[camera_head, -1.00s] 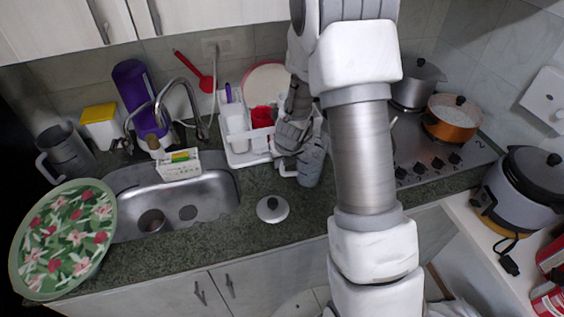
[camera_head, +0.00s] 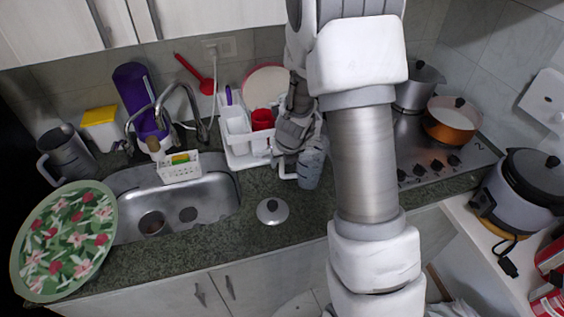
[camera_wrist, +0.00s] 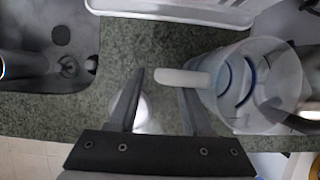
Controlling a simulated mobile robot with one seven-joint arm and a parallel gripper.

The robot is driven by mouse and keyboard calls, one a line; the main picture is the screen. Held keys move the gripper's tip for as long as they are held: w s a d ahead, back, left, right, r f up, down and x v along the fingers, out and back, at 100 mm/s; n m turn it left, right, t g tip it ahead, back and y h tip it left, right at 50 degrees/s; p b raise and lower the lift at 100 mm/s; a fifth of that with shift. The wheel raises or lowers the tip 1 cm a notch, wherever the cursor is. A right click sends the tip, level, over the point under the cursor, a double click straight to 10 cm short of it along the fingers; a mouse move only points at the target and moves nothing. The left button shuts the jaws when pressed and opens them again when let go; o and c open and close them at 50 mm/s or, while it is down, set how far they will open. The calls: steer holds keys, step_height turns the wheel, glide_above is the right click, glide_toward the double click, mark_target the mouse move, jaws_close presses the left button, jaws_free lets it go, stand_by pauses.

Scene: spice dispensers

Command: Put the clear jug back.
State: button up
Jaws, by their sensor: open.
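The clear jug (camera_head: 313,168) stands on the dark counter between the dish rack and the stove, partly covered by my arm in the head view. In the wrist view the jug (camera_wrist: 262,82) is seen from above, at the right, with blue marks inside. Its pale handle (camera_wrist: 178,78) points left, its end lying between my fingers. My gripper (camera_wrist: 162,82) is open there, not closed on the handle. In the head view my gripper (camera_head: 287,150) is just left of the jug, its fingertips hard to make out.
A white dish rack (camera_head: 240,158) with a red cup stands behind left. A lid (camera_head: 272,211) lies on the counter in front. The sink (camera_head: 212,190) is at left, with a grey jug (camera_head: 68,158) beyond it. A stove with pots (camera_head: 452,122) is right.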

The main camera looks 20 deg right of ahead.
steer(key=s+a+r+n+y+p, duration=0.1)
steer(key=s+a+r+n, duration=0.1)
steer(key=s+r+n, duration=0.35)
steer(key=s+a+r+n+p, duration=0.1)
steer(key=s+a+r+n, duration=0.1)
steer(key=r+n, duration=0.55)
steer(key=s+a+r+n+y+p, duration=0.15)
steer(key=s+r+n, duration=0.25)
steer(key=r, duration=0.5)
steer(key=s+d+r+n+h, duration=0.1)
steer(key=s+r+n, duration=0.2)
steer(key=s+n, duration=0.4)
steer(key=s+r+n+t+h, duration=0.1)
steer(key=s+r+n, duration=0.3)
steer(key=s+n, duration=0.3)
steer(key=n, duration=0.5)
steer(key=shift+d+r, duration=0.2)
steer(key=shift+d, duration=0.15)
steer(key=shift+h, duration=0.25)
step_height(320, 180, down, 4)
steer(key=b, duration=0.4)
